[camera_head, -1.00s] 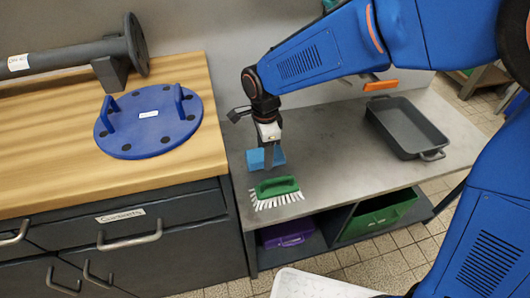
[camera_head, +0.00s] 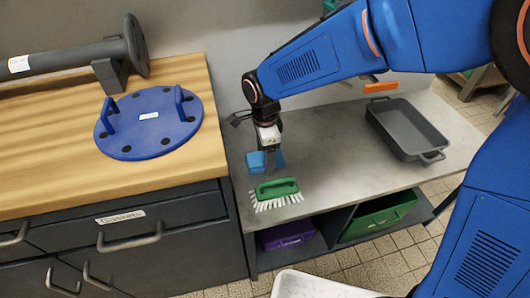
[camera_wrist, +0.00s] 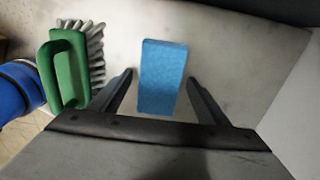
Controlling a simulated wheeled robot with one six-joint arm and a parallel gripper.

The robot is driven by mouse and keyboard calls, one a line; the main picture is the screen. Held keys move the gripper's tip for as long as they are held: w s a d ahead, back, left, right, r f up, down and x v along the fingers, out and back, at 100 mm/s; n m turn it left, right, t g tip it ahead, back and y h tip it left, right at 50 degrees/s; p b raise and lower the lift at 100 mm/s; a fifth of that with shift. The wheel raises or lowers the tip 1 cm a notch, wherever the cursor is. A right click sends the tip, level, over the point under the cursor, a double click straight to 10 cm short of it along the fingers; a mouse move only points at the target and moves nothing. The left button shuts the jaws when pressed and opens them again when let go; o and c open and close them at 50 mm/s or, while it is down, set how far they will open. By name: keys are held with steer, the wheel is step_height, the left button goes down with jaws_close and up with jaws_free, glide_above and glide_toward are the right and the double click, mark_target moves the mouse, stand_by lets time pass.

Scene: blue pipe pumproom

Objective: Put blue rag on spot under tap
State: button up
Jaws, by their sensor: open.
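A light blue, flat block-like piece (camera_head: 256,163) is on the grey metal table, behind the green brush. It is the only thing in view that could be the blue rag, though it looks more like a sponge. My gripper (camera_head: 269,157) is above it, pointing down. In the wrist view the blue piece (camera_wrist: 162,76) shows between the two open fingers of my gripper (camera_wrist: 160,79), with gaps on both sides. I cannot tell its height above the table. No tap and no spot under one are in view.
A green brush (camera_head: 277,192) with white bristles lies close in front of the blue piece. A dark grey tray (camera_head: 408,128) stands at the table's right. The wooden counter (camera_head: 45,122) at left bears a blue disc (camera_head: 150,122). The tabletop between brush and tray is clear.

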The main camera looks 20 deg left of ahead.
steer(key=shift+r, duration=0.15)
step_height(320, 180, up, 17)
steer(key=shift+a, duration=0.2)
steer(key=o, duration=0.4)
steer(key=shift+r, duration=0.15)
steer(key=o, duration=0.4)
steer(key=shift+s+r, duration=0.1)
steer(key=shift+s, duration=0.05)
steer(key=shift+c, duration=0.2)
steer(key=n+t+y, duration=0.2)
steer(key=n+t, duration=0.1)
steer(key=n, duration=1.5)
glide_above(264, 157)
steer(key=s+d, duration=0.2)
step_height(264, 157, down, 12)
steer(key=shift+w+r, duration=0.1)
steer(key=shift+r, duration=0.05)
steer(key=shift+a+x, duration=0.1)
steer(key=shift+x, duration=1.25)
steer(key=shift+a+x, duration=0.15)
steer(key=shift+x, duration=1.2)
